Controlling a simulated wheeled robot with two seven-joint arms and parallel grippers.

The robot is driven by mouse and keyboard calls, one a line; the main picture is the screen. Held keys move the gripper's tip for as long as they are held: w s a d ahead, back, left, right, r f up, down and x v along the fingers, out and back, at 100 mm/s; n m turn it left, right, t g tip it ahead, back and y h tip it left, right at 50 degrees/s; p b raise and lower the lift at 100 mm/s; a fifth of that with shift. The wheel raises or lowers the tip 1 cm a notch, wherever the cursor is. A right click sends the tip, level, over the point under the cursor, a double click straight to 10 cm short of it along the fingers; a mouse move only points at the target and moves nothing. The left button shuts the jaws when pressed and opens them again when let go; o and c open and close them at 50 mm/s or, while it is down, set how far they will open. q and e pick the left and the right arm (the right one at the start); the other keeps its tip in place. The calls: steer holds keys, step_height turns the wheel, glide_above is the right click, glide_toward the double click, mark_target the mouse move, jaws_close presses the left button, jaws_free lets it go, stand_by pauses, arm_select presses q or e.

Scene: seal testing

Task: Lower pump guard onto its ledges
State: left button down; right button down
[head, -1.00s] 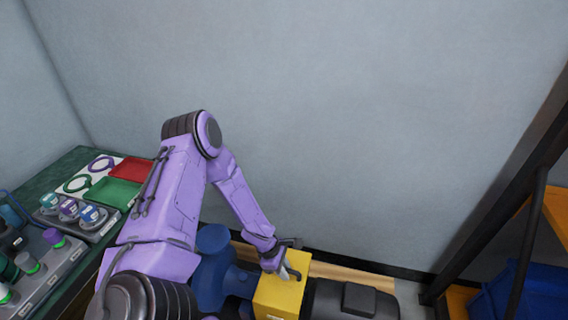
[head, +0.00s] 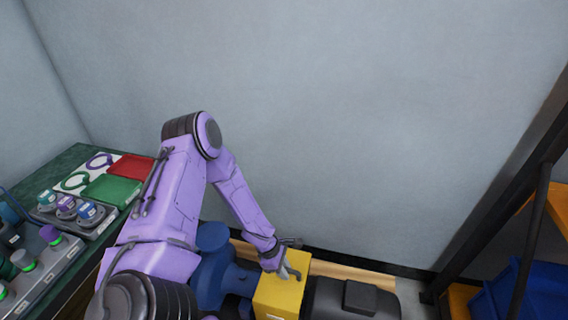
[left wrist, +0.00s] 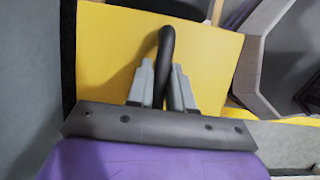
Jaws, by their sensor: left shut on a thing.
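The pump guard (head: 279,297) is a yellow box-like cover with a black handle, between the blue pump (head: 212,275) and the dark motor (head: 350,298). My left gripper (head: 284,270) is at its top. In the left wrist view, the grey fingers of my left gripper (left wrist: 162,88) are shut on the black handle (left wrist: 166,45), with the yellow top (left wrist: 110,60) of the guard behind. The ledges are hidden, so I cannot tell whether the guard touches them. My right gripper is not in view.
A green bench at the left holds a red tray (head: 131,167), a green tray (head: 111,190), rings and several capped parts. A grey wall stands behind the pump. A dark rack with a blue bin (head: 530,290) stands at the right.

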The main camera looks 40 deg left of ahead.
arm_select(q)
steer(key=shift+s+d+f, duration=0.25)
steer(key=shift+f, duration=0.2)
stand_by(0.3)
steer(key=c, duration=1.1)
jaws_free()
steer(key=shift+o, duration=0.9)
steer(key=shift+r, duration=0.1)
steer(key=shift+a, duration=0.1)
